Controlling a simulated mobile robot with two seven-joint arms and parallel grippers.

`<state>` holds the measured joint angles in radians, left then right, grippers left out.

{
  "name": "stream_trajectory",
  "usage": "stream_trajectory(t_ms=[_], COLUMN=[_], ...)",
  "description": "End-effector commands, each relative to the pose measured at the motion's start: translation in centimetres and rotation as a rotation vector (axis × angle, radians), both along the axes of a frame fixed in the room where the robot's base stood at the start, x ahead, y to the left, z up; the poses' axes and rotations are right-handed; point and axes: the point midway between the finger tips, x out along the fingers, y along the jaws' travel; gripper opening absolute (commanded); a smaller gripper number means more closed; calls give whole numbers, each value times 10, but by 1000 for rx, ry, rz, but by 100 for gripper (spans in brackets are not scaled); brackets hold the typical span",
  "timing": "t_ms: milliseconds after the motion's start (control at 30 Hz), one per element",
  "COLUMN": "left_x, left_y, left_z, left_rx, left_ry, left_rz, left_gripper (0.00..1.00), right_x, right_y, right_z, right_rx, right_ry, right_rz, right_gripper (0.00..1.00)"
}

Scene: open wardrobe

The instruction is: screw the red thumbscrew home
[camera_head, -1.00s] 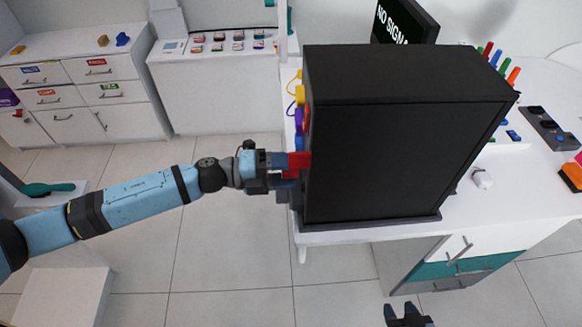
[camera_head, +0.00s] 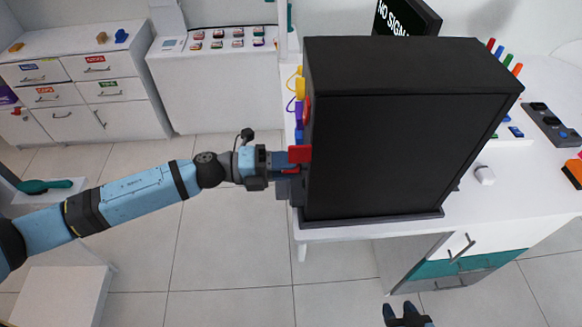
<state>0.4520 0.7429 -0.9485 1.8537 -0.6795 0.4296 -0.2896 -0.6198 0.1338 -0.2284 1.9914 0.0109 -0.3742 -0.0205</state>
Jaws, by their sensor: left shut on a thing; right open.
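The red thumbscrew (camera_head: 299,154) shows as a red piece at the left side of the black cabinet (camera_head: 405,150). My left gripper (camera_head: 284,163) is at that side and shut on the red thumbscrew; its fingers are partly hidden, and how far the screw sits in cannot be told. My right gripper (camera_head: 407,317) is open and empty at the bottom edge, below the table and away from the cabinet.
The cabinet stands on a white table (camera_head: 505,195). Yellow and purple items (camera_head: 298,112) hang along its left side behind my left gripper. A monitor (camera_head: 407,20) stands behind it. A control box (camera_head: 548,124) lies at right. Floor left of the table is clear.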

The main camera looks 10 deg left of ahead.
Motion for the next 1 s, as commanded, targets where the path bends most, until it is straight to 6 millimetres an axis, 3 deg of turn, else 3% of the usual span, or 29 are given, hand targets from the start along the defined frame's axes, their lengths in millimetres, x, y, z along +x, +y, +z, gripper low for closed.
stream_trajectory(t_ms=[1000], left_x=[0], left_y=[0], left_z=[-3], left_rx=[141], left_ry=[-497], left_rz=[1], left_gripper=[10], right_x=[2], right_y=[1], right_z=[-53], right_rx=[-1], right_ry=[-3], right_rz=[7], right_gripper=[43])
